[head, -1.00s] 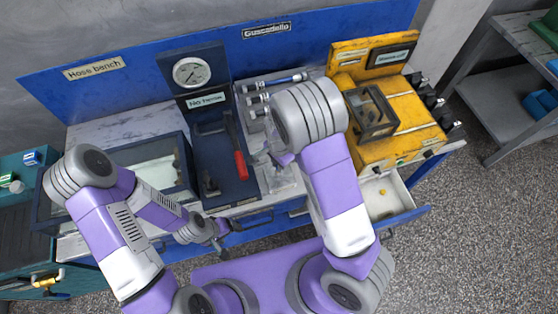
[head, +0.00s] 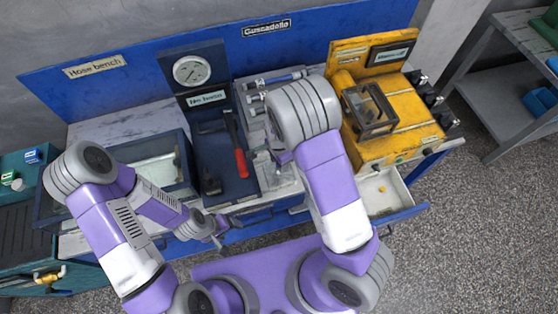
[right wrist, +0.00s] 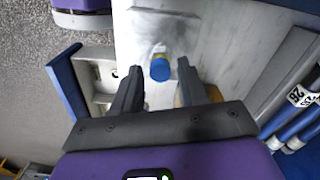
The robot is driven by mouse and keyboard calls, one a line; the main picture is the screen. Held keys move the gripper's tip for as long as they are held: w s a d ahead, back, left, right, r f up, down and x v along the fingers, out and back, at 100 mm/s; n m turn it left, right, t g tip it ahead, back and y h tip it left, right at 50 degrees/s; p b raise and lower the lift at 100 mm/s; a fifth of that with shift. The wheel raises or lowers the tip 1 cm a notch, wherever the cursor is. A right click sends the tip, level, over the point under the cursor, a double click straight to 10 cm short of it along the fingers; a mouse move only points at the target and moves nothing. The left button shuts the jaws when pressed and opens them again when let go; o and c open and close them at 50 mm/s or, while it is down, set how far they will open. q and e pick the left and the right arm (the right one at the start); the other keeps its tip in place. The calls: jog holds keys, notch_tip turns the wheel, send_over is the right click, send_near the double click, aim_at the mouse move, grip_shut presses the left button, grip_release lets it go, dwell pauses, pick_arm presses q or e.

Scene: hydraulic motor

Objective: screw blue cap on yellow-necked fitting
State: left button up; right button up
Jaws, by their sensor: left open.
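A blue cap (right wrist: 160,68) shows in the right wrist view, at the end of a grey metal piece on the pale bench top. My right gripper (right wrist: 158,84) is open, with a dark finger on each side of the cap and gaps between. A yellowish-brown patch shows by the right-hand finger; I cannot tell whether it is the fitting's yellow neck. In the head view my right arm hides this spot. My left gripper (head: 218,238) is open and empty in front of the bench edge.
A gauge panel with a red-handled lever (head: 240,160) stands mid-bench. A yellow machine (head: 400,125) is at the right, above an open drawer (head: 405,205) holding a small yellow item. A glass-topped tank (head: 160,168) is at the left.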

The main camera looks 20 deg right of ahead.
dwell(0.3)
jog(key=n, duration=0.4)
jog(key=shift+n, duration=0.4)
jog(key=n, duration=0.3)
jog(key=shift+n+b, duration=0.3)
jog(key=shift+n, duration=1)
jog(key=n+b, duration=0.1)
jog(key=n, duration=0.4)
jog(key=shift+n, duration=0.3)
jog(key=n, duration=0.3)
jog(key=shift+n, duration=0.8)
